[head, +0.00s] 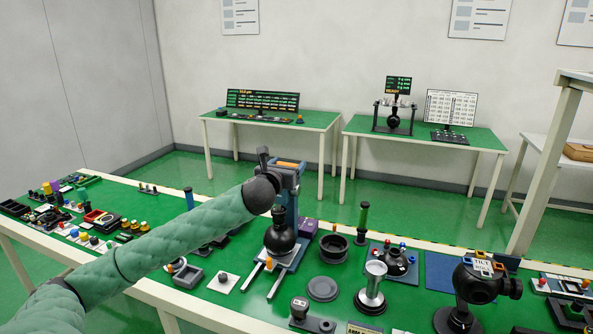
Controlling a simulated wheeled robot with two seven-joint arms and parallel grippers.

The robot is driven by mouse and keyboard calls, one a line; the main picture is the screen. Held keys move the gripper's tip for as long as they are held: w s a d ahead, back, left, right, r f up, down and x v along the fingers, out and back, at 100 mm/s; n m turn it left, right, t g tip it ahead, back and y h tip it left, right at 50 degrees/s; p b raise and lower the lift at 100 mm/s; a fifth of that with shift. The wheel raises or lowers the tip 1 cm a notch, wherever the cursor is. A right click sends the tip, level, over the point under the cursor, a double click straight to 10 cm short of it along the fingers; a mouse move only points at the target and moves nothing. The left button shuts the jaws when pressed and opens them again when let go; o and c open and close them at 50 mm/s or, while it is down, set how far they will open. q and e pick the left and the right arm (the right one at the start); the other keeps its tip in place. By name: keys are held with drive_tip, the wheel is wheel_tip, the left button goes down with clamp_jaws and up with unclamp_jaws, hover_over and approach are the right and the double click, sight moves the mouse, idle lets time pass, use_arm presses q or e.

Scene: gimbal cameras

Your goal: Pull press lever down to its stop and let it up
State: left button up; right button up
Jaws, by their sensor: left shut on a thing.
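The press (291,200) stands on the green bench, a blue-grey upright column with an orange strip across its top. A black ball-shaped part (279,239) sits at its base between two pale rails. My left arm, in a green quilted sleeve, reaches in from the lower left. My left gripper (263,156) is up beside the press head, at its left, shut on the press lever. The lever itself is mostly hidden behind my gripper and wrist, so its angle is hard to tell. My right gripper is not in view.
Several small parts and trays crowd the bench's left end. Two tables with displays stand behind, beyond a clear floor strip.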

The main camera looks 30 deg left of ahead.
use_arm(q)
drive_tip(key=shift+s+f, duration=0.1)
drive_tip(key=shift+f, duration=0.05)
drive_tip(key=shift+s+d+f+b, duration=0.25)
drive_tip(key=shift+s+f+b, duration=0.45)
drive_tip(key=shift+s+f, duration=0.25)
drive_tip(key=shift+f, duration=0.1)
drive_tip(key=shift+s+d+f+b, duration=0.2)
drive_tip(key=shift+s+f+b, duration=0.2)
drive_tip(key=shift+s+f, duration=0.3)
drive_tip(key=shift+w+f, duration=0.1)
drive_tip(key=shift+f, duration=0.1)
idle(0.4)
